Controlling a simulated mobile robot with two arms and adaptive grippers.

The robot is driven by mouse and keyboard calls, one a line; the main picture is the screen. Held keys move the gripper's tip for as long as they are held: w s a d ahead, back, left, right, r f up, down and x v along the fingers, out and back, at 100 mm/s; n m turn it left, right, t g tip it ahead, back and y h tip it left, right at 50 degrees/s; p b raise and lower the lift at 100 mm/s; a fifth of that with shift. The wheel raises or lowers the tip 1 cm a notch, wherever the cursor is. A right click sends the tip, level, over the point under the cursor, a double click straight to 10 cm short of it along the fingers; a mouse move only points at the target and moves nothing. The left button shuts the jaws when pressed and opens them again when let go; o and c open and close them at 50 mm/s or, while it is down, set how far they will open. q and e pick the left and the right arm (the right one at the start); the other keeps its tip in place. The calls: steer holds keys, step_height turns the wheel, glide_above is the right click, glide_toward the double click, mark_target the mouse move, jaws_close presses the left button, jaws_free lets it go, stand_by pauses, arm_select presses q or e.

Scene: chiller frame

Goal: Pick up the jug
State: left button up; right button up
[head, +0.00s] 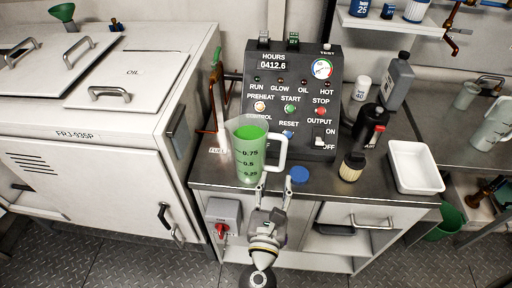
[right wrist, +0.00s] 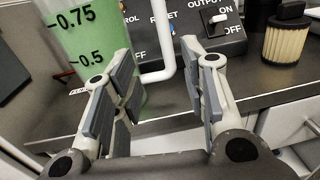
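The jug (head: 250,162) is clear, holds green liquid and has level marks of 0.25, 0.5 and 0.75. It stands upright at the counter's front edge, its white handle (head: 281,152) to the right. My right gripper (head: 273,189) is open and empty at that edge, just in front of the jug's handle side. In the right wrist view the jug (right wrist: 88,45) is at the upper left. Its handle (right wrist: 164,40) shows between the open fingertips (right wrist: 156,55); I cannot tell whether they touch it. My left gripper is not in view.
A control panel (head: 290,85) stands behind the jug. A blue cap (head: 299,174) lies to its right. A filter (head: 351,167), a black bottle (head: 370,125) and a white tray (head: 414,167) are farther right. Another jug (head: 493,128) stands at far right.

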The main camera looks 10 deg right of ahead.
mark_target(282, 162)
steer(key=p+x, duration=0.1)
steer(key=x, duration=0.4)
steer(key=shift+d+r+p, duration=0.15)
steer(key=shift+r+p, duration=0.05)
steer(key=shift+p, duration=0.2)
steer(key=p+x, duration=0.1)
steer(key=x, duration=0.2)
steer(key=shift+w+d+p, duration=0.1)
steer(key=shift+d+p, duration=0.25)
steer(key=shift+w+d+f, duration=0.15)
steer(key=shift+w+f, duration=0.05)
steer(key=shift+w, duration=0.15)
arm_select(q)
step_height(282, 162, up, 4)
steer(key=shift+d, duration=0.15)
arm_select(e)
steer(key=shift+c, duration=0.2)
steer(key=shift+s, duration=0.1)
steer(key=shift+c, duration=1.2)
jaws_close()
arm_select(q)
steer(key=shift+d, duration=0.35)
